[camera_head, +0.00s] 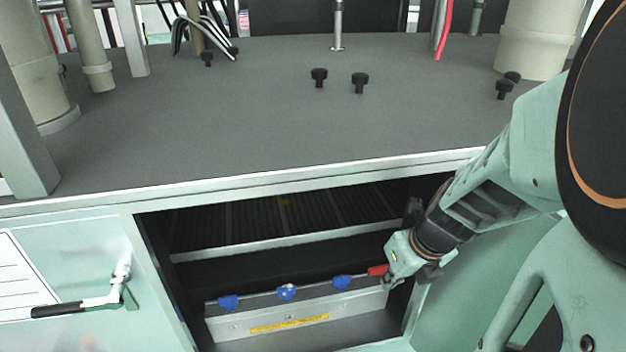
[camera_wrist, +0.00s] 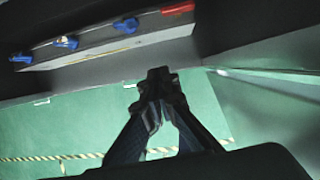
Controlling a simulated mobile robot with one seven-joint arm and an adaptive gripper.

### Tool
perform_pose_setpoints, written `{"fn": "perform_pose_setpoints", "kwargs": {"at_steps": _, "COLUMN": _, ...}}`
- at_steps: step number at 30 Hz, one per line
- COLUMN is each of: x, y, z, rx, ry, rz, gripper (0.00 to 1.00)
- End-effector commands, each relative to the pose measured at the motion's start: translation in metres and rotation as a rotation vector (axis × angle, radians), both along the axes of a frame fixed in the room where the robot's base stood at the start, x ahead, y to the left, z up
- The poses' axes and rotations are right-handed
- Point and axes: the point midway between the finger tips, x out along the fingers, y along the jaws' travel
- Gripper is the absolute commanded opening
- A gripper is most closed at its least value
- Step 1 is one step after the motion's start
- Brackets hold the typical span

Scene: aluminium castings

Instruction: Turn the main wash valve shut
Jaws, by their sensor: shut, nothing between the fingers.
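A red valve handle (camera_head: 378,270) is at the right end of a pipe row inside the open cabinet; it also shows at the top edge of the wrist view (camera_wrist: 178,8). Three blue valve handles sit to its left: a left one (camera_head: 228,303), a middle one (camera_head: 287,292) and a right one (camera_head: 342,282). I cannot read which is the main wash valve. My gripper (camera_wrist: 160,76) is shut and empty, with its fingertips together and apart from the red handle in the wrist view. In the head view my wrist is just right of the red handle and the fingertips are unclear.
The handles are above a grey metal panel (camera_head: 350,305) with a yellow label strip (camera_head: 290,324). The cabinet opening has a side wall close on the right and a grey worktop (camera_head: 270,130) above. A door with a black-gripped lever (camera_head: 75,308) is at left.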

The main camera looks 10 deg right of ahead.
Motion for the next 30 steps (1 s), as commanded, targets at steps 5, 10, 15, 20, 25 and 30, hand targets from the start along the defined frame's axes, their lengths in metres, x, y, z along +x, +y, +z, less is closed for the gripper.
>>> {"fn": "perform_pose_setpoints", "kwargs": {"at_steps": 5, "x": 0.002, "y": -0.025, "z": -0.001, "rx": -0.041, "ry": -0.023, "rz": -0.062, "gripper": 0.0}}
{"fn": "perform_pose_setpoints", "kwargs": {"at_steps": 10, "x": 0.007, "y": -0.026, "z": -0.017, "rx": -0.044, "ry": -0.025, "rz": -0.065, "gripper": 0.0}}
{"fn": "perform_pose_setpoints", "kwargs": {"at_steps": 15, "x": 0.015, "y": -0.026, "z": -0.037, "rx": -0.043, "ry": -0.026, "rz": -0.065, "gripper": 0.0}}
{"fn": "perform_pose_setpoints", "kwargs": {"at_steps": 20, "x": 0.021, "y": -0.025, "z": -0.052, "rx": -0.044, "ry": -0.026, "rz": -0.063, "gripper": 0.0}}
{"fn": "perform_pose_setpoints", "kwargs": {"at_steps": 25, "x": 0.027, "y": -0.025, "z": -0.068, "rx": -0.043, "ry": -0.025, "rz": -0.064, "gripper": 0.0}}
{"fn": "perform_pose_setpoints", "kwargs": {"at_steps": 30, "x": 0.034, "y": -0.025, "z": -0.083, "rx": -0.044, "ry": -0.026, "rz": -0.064, "gripper": 0.0}}
